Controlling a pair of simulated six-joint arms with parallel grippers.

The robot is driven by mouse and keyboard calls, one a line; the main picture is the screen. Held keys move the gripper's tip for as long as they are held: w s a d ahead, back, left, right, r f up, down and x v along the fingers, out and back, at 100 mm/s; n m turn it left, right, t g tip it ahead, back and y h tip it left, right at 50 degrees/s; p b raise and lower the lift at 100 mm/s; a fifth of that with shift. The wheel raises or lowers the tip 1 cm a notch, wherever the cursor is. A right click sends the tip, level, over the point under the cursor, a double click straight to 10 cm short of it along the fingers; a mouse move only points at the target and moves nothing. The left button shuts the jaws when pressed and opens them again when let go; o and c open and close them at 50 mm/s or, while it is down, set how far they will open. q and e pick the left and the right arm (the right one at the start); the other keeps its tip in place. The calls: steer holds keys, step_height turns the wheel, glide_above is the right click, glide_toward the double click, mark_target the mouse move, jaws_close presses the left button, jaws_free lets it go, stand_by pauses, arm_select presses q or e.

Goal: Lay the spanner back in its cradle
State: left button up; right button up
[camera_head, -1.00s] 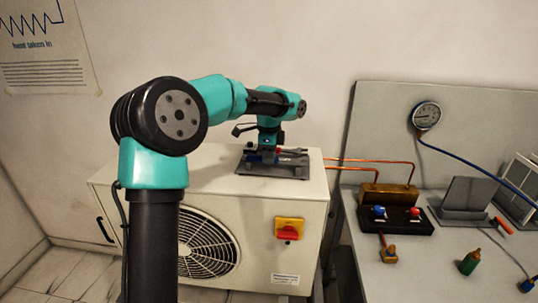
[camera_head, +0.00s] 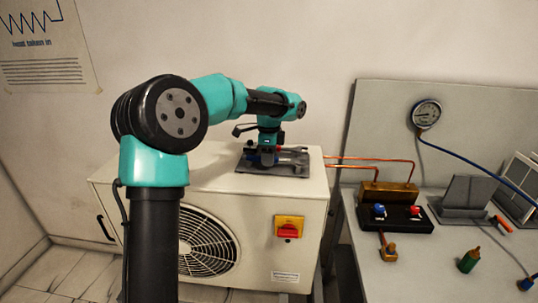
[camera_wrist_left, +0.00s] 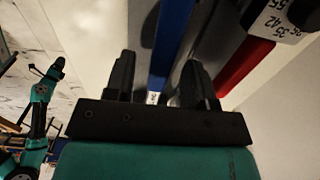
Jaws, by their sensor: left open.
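My left gripper (camera_head: 264,152) is low over the grey cradle (camera_head: 296,171) on top of the white unit. In the left wrist view the gripper (camera_wrist_left: 154,85) has its two black fingers apart. Which bar belongs to the spanner I cannot tell. In the head view my gripper hides part of the cradle.
The white unit (camera_head: 150,185) has a fan grille and a red-and-yellow switch (camera_head: 289,228).

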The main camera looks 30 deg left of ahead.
arm_select(q)
steer(key=shift+r, duration=0.1)
step_height(320, 180, up, 17)
steer(key=shift+r, duration=0.15)
stand_by(0.4)
stand_by(2.7)
